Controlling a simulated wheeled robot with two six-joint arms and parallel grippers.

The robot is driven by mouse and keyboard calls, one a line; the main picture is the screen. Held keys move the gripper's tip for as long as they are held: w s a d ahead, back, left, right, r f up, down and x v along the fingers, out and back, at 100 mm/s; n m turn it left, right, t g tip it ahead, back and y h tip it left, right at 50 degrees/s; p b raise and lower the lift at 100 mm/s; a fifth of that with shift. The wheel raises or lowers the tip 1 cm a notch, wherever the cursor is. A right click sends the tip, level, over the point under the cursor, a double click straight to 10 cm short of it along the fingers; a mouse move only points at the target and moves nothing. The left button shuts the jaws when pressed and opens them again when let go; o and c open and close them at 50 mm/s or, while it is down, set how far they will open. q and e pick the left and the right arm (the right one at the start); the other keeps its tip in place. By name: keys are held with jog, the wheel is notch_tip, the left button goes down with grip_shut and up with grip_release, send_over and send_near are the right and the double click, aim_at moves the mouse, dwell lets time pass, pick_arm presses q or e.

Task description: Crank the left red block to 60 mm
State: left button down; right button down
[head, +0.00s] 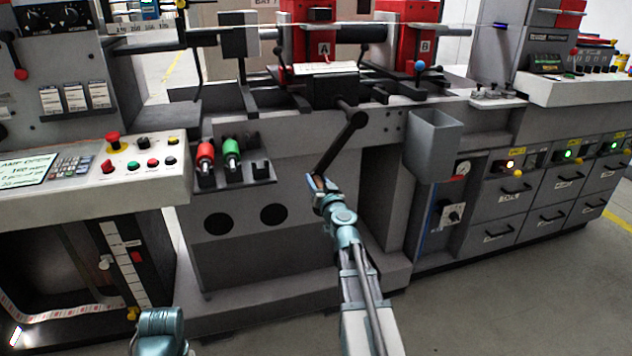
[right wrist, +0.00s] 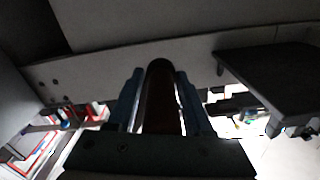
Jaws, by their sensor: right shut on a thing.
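The left red block (head: 313,45), marked A, stands on the machine's rail at top centre in the head view. A pale scale strip (head: 332,68) lies below it; its marks are too small to read. A dark crank (head: 339,142) hangs from the front of the rail, its arm slanting down and left. My right gripper (head: 319,188) is shut on the crank handle at its lower end. In the right wrist view the dark brown handle (right wrist: 161,100) lies between the two fingers. Only part of my left arm shows at bottom left; its fingers are not visible.
A second red block (head: 420,45), marked B, stands to the right. A grey open bin (head: 432,145) hangs right of the crank. Red and green handled tools (head: 230,150) sit in a holder to its left. A button panel (head: 130,160) juts out farther left.

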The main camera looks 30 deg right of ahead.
jog(key=s+d+f+n+b, duration=0.2)
jog(key=d+n, duration=0.2)
jog(key=d, duration=0.3)
jog(key=s+d+f+n+b, duration=0.1)
jog(key=d+f+n+b, duration=0.15)
jog(key=d, duration=0.35)
jog(key=s+d+r+n+p, duration=0.1)
jog(key=d+r+n+p, duration=0.1)
jog(key=d, duration=0.4)
jog(key=s+d+r+n+p, duration=0.2)
jog(key=d+r+p, duration=0.1)
jog(key=d, duration=0.3)
jog(key=shift+d+p, duration=0.3)
jog(key=shift+d, duration=0.05)
jog(key=shift+r, duration=0.1)
jog(key=c, duration=0.6)
grip_release()
jog(key=shift+s, duration=0.1)
